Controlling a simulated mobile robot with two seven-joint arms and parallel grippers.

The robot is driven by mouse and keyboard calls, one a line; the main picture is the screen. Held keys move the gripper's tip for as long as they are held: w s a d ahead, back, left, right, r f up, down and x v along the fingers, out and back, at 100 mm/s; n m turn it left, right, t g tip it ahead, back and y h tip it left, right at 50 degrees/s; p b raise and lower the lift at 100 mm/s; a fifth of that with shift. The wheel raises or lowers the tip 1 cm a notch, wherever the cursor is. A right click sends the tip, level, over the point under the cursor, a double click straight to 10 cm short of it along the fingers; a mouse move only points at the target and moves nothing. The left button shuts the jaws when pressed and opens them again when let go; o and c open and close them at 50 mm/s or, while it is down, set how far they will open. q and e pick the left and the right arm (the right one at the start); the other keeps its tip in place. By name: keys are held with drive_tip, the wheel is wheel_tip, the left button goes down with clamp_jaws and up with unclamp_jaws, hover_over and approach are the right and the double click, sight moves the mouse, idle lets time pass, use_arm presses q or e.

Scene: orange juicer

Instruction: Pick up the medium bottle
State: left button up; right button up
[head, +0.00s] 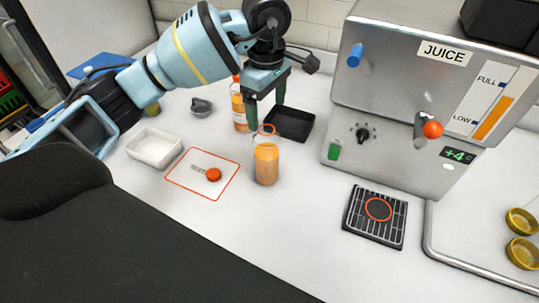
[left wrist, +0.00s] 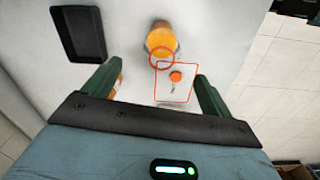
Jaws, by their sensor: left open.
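An uncapped bottle of orange juice (head: 266,165) stands upright on the white counter, with an orange ring mark at its neck. It also shows in the left wrist view (left wrist: 161,40). A second orange bottle with a label (head: 239,114) stands behind it to the left, partly hidden by my left gripper. I cannot tell by name which is the medium bottle. My left gripper (head: 266,101) is open and empty, pointing down above and behind the front bottle. In the left wrist view its fingers (left wrist: 158,72) are spread wide. My right gripper is not in view.
An orange cap (head: 213,174) lies in a red outline left of the front bottle. A white tray (head: 154,147) and black tray (head: 291,124) stand nearby. The steel juice machine (head: 390,150) rises on the right, with a drip grate (head: 375,216) before it.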

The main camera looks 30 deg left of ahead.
sight(265, 125)
use_arm(q)
wheel_tip(265, 125, down, 2)
drive_tip(key=shift+s+a+f+p, duration=0.1)
drive_tip(key=shift+f+p, duration=0.1)
drive_tip(key=shift+f, duration=1.1)
drive_tip(key=shift+a+f+p, duration=0.1)
drive_tip(key=shift+f+p, duration=0.05)
drive_tip(key=shift+f, duration=1.15)
drive_tip(key=c, duration=1.7)
drive_tip(key=shift+r, duration=0.15)
drive_tip(key=shift+r, duration=1.5)
drive_tip(key=shift+s+r, duration=0.15)
drive_tip(key=s+r, duration=0.1)
drive_tip(key=s, duration=1.4)
drive_tip(key=shift+s+d+r+b, duration=0.15)
drive_tip(key=shift+s+r+b, duration=0.1)
drive_tip(key=shift+s+b, duration=0.15)
